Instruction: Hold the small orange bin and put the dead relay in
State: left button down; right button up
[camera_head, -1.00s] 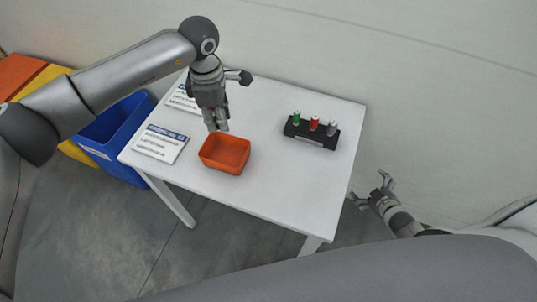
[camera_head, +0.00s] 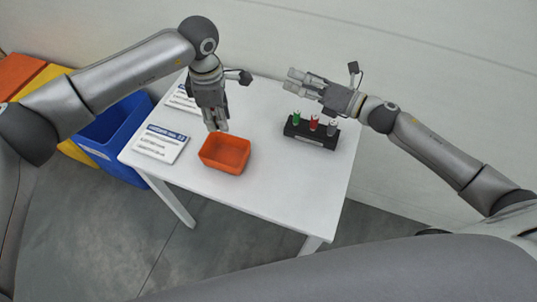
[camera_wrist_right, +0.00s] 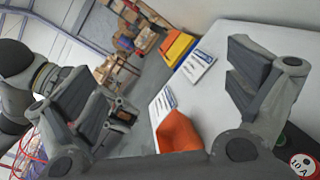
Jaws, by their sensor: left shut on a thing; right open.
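The small orange bin (camera_head: 225,153) is at the table's front left, its open top facing up; it looks empty. My left gripper (camera_head: 217,128) points down at the bin's back wall and is shut on it. In the right wrist view the bin (camera_wrist_right: 180,133) shows beyond the fingers. A black rack (camera_head: 311,138) holds a green (camera_head: 296,118), a red (camera_head: 314,123) and a grey (camera_head: 332,129) upright cylinder; I cannot tell which is the dead relay. My right gripper (camera_head: 293,80) is open and empty, behind and above the rack, fingers pointing left.
Two printed cards (camera_head: 160,144) lie on the white table (camera_head: 265,185) left of the bin. A blue bin (camera_head: 108,140) stands on the floor by the table's left side. A round "10 A" top (camera_wrist_right: 303,166) shows at the wrist view's lower right corner.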

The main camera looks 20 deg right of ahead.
jog(key=s+a+f+n+g, duration=0.1)
jog(key=s+a+f+n, duration=0.2)
jog(key=f, duration=0.1)
jog(key=s+a+f+n+g, duration=0.2)
jog(key=s+a+f+n, duration=0.2)
jog(key=f, duration=0.1)
jog(key=s+a+f+n+g, duration=0.1)
jog(key=s+a+f+n, duration=0.2)
jog(key=f, duration=0.2)
jog(key=shift+s+a+f+n+g, duration=0.15)
jog(key=shift+s+a+n+g, duration=0.15)
jog(key=shift+s+a, duration=0.1)
send_over(233, 160)
notch_tip(233, 160, down, 4)
jog(key=shift+r, duration=0.2)
jog(key=c, duration=0.8)
